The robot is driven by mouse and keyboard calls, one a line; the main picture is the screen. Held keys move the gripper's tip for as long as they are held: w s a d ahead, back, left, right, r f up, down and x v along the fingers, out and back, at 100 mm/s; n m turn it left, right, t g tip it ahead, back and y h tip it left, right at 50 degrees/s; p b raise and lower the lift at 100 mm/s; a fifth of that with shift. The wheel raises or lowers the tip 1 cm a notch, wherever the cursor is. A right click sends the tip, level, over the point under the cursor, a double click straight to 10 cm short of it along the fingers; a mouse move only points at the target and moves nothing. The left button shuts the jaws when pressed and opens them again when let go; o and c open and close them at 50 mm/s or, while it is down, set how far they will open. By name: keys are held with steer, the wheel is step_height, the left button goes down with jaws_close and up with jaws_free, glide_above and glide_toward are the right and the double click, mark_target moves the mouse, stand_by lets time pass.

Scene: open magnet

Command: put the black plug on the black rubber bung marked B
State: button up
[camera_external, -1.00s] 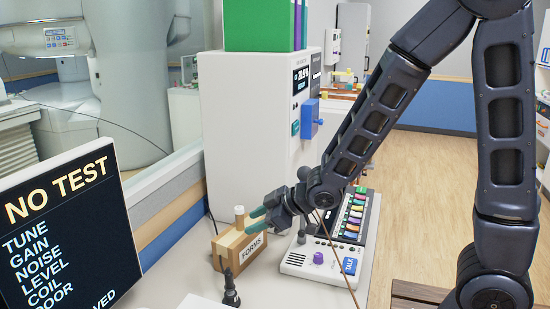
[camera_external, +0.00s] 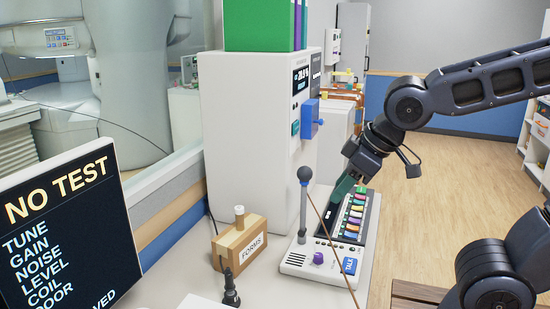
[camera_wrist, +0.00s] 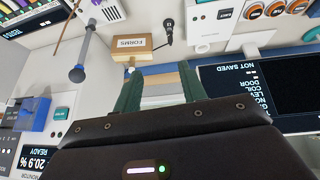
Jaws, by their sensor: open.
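The black plug (camera_external: 230,288) stands roughly upright on the pale counter in front of the wooden FORMS box, with a thin dark cable rising from it. It also shows in the wrist view (camera_wrist: 168,32), where a pale mark on its dark end is too small to read. I cannot tell the bung marked B apart from the plug's dark lower part. My gripper (camera_external: 338,200) has green fingers and is over the button console, well to the right of the plug. In the wrist view the gripper (camera_wrist: 160,78) is open, with nothing between its fingers.
The wooden FORMS box (camera_external: 240,247) with a peg on top stands behind the plug. The console (camera_external: 320,262) carries a grey-headed microphone (camera_external: 304,190) on a stalk and a thin brown rod. A NO TEST screen (camera_external: 65,235) stands at left. A tall white cabinet (camera_external: 245,130) rises behind.

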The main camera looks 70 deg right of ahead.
steer(key=s+a+r+g+y, duration=0.1)
steer(key=s+a+r, duration=0.1)
steer(key=s, duration=0.6)
steer(key=shift+a, duration=0.4)
steer(key=shift+r, duration=0.1)
stand_by(0.5)
